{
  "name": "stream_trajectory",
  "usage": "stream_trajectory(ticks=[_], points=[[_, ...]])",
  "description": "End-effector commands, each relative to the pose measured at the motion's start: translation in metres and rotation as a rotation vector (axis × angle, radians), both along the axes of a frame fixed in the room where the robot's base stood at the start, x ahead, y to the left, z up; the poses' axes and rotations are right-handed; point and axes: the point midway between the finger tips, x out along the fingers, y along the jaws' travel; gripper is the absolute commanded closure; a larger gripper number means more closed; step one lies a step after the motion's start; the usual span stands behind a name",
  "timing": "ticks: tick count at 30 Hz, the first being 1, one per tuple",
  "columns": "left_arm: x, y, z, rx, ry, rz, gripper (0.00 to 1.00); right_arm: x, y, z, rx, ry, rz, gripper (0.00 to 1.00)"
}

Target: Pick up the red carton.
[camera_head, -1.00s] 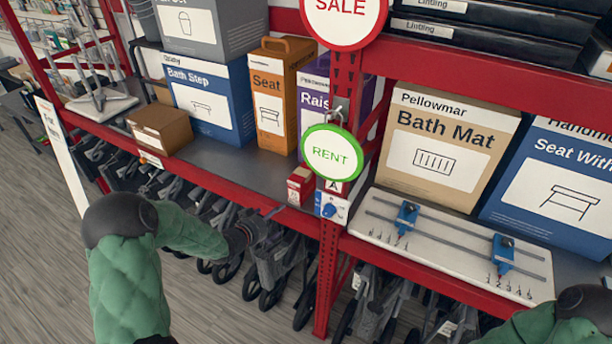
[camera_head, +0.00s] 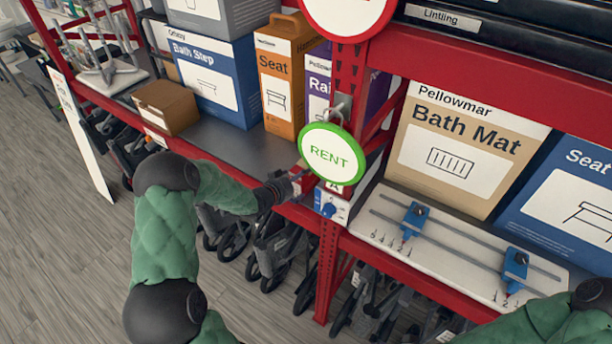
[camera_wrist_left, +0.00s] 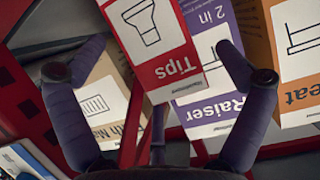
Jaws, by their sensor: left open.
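The red carton (camera_wrist_left: 163,45), a small red and white box marked "Tips", sits on the grey shelf beside the red post. In the wrist view it lies between the two spread fingers of my left gripper (camera_wrist_left: 160,76), with its lower label nearest the palm. In the head view my left gripper (camera_head: 297,180) is at the shelf's front edge, right in front of the carton, and hides most of it; only a red sliver (camera_head: 308,184) shows. The fingers are open and not closed on it. My right forearm shows at the lower right; its gripper is out of view.
The green RENT sign (camera_head: 331,153) hangs from the red post just right of the carton. Purple Raiser (camera_head: 318,88) and orange Seat (camera_head: 277,95) boxes stand behind. A brown box (camera_head: 165,107) sits left; the shelf between is clear.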

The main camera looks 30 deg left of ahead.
Motion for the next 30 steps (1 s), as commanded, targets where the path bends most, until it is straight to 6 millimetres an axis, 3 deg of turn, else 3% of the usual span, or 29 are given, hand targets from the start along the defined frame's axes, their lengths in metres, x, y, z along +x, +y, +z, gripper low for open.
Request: stream_trajectory(ticks=[15,24,26,30], points=[[0.044,-0.007,-0.022,-0.001,0.001,0.000,0.00,0.000,0.000,0.007,0.000,-0.001,0.000,0.00],[0.047,-0.007,-0.023,-0.001,0.000,0.001,0.00,0.000,0.000,0.007,0.000,-0.001,0.000,0.00],[0.047,-0.007,-0.023,-0.001,0.000,0.001,0.14,0.000,0.000,0.007,0.000,-0.001,0.000,0.00],[0.047,-0.007,-0.023,-0.001,0.000,0.001,0.54,0.000,0.000,0.007,0.000,-0.001,0.000,0.00]])
